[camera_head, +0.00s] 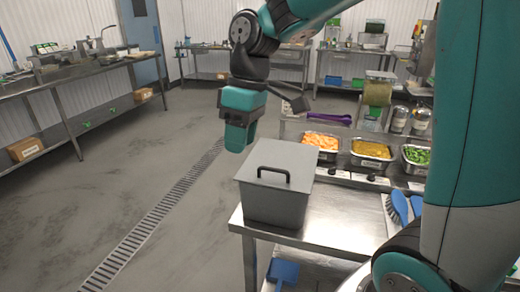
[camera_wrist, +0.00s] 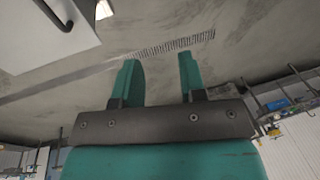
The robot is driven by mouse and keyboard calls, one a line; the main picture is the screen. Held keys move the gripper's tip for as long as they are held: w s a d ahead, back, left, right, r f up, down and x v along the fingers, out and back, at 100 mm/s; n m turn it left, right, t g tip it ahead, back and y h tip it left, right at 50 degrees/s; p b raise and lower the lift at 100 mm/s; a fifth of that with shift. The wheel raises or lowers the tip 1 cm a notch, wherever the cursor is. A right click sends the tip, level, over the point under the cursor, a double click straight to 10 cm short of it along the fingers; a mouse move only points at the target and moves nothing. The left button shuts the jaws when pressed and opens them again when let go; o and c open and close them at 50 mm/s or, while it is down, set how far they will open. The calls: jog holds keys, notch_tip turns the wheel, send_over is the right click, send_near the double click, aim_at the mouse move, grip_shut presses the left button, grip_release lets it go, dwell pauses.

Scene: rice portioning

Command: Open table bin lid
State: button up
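The table bin (camera_head: 273,207) is a grey box on the near left corner of the steel table. Its flat grey lid (camera_head: 300,157) lies shut on top, with a dark bar handle (camera_head: 272,174) across it. My gripper (camera_head: 238,148) hangs in the air beyond and to the left of the bin, apart from the lid. In the wrist view the two green fingers of my gripper (camera_wrist: 158,60) stand apart with nothing between them, so it is open. The handle (camera_wrist: 55,18) also shows at the top left of the wrist view. The bin's inside is hidden.
Steel food pans with orange (camera_head: 321,141), yellow (camera_head: 371,149) and green (camera_head: 416,155) contents stand right of the bin. Blue brushes (camera_head: 400,206) lie at the table's right. A blue dustpan (camera_head: 283,271) is below. Open floor with a drain grate (camera_head: 155,215) is on the left.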

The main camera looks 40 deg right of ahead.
jog(key=w+d+r+g+p, duration=0.1)
jog(key=w+d+r, duration=0.1)
jog(key=w+d, duration=0.35)
jog(key=w+d+r+p, duration=0.1)
jog(key=w+d+p, duration=0.15)
jog(key=d, duration=0.65)
jog(key=shift+h, duration=0.4)
jog(key=f, duration=0.5)
jog(key=a+f+p, duration=0.1)
jog(key=f, duration=0.5)
jog(key=s+a+f+p, duration=0.1)
jog(key=f, duration=0.5)
grip_shut()
